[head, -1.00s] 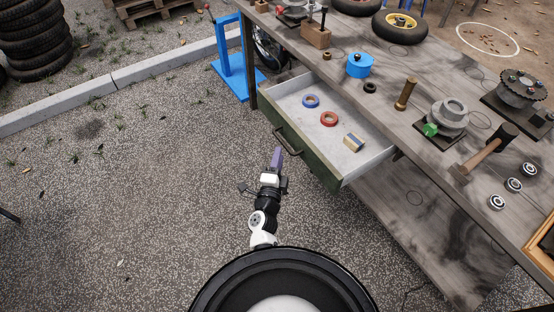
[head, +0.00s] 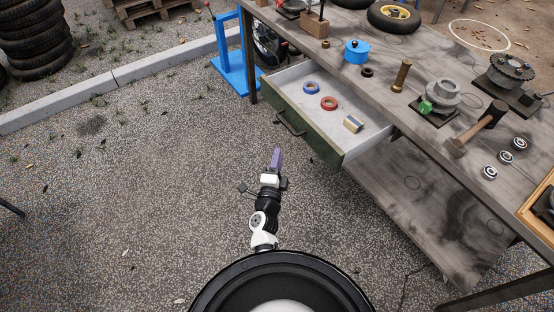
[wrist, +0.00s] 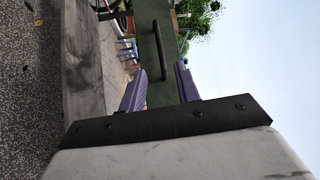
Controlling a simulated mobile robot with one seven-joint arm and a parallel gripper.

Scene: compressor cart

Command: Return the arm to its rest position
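My gripper (head: 277,158) has purple fingers and is out over the gravel, in front of the open drawer and apart from it. In the wrist view the two fingers of my gripper (wrist: 160,90) stand apart with nothing between them. The green drawer front (wrist: 157,60) with its dark handle (wrist: 164,50) shows beyond the fingertips. My arm is stretched forward from my round base in the head view.
A hammer (head: 478,128) lies on the bench.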

